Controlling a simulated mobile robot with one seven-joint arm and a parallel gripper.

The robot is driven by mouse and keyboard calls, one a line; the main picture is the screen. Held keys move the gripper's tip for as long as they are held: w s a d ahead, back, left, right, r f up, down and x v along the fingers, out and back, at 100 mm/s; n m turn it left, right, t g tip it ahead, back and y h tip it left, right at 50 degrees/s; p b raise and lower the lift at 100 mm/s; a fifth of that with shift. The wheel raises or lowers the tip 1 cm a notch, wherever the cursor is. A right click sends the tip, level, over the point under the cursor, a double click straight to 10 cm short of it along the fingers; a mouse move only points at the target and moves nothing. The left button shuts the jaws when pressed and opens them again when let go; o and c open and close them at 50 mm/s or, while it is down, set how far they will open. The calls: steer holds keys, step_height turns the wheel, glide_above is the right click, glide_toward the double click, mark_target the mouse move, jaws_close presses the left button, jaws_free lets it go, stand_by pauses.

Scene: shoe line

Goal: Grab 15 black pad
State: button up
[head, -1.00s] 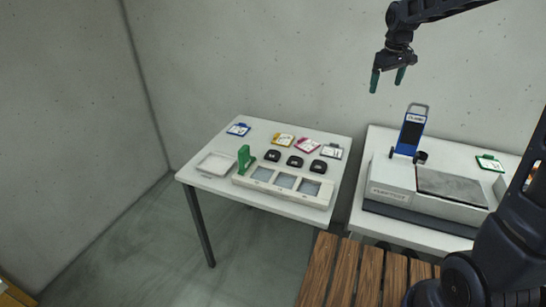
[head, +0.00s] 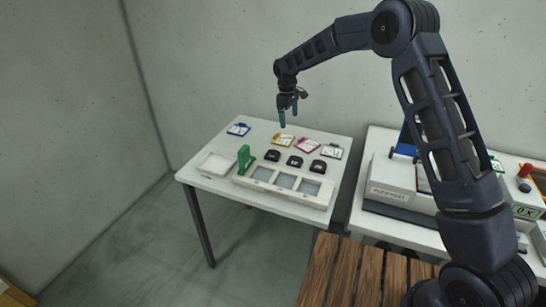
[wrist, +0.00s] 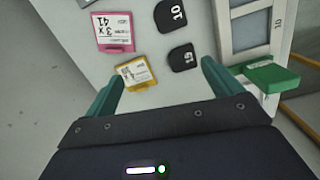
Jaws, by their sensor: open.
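Three black pads lie in a row on the white table: a left pad (head: 272,155), a middle pad (head: 295,161) and a right pad (head: 318,166). The wrist view shows two of them. One pad (wrist: 171,14) reads 10. The nearer pad (wrist: 182,58) has a number that looks like 15 or 19; I cannot read it surely. It appears to be the left pad. My gripper (head: 288,117) is open and empty, above the table near the yellow card. In the wrist view its fingers (wrist: 162,72) stand apart, with the nearer pad just beyond the right fingertip.
In front are a long fixture with windows (head: 246,182), a green upright piece (head: 245,157) and a shallow tray (head: 202,171). A second bench (head: 417,228) stands right.

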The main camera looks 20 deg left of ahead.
steer(key=n, duration=0.2)
glide_toward(273, 154)
steer(key=f, duration=0.8)
steer(key=shift+w+d+f, duration=0.1)
steer(key=shift+d, duration=0.25)
steer(key=c, duration=1)
steer(key=shift+c, duration=0.5)
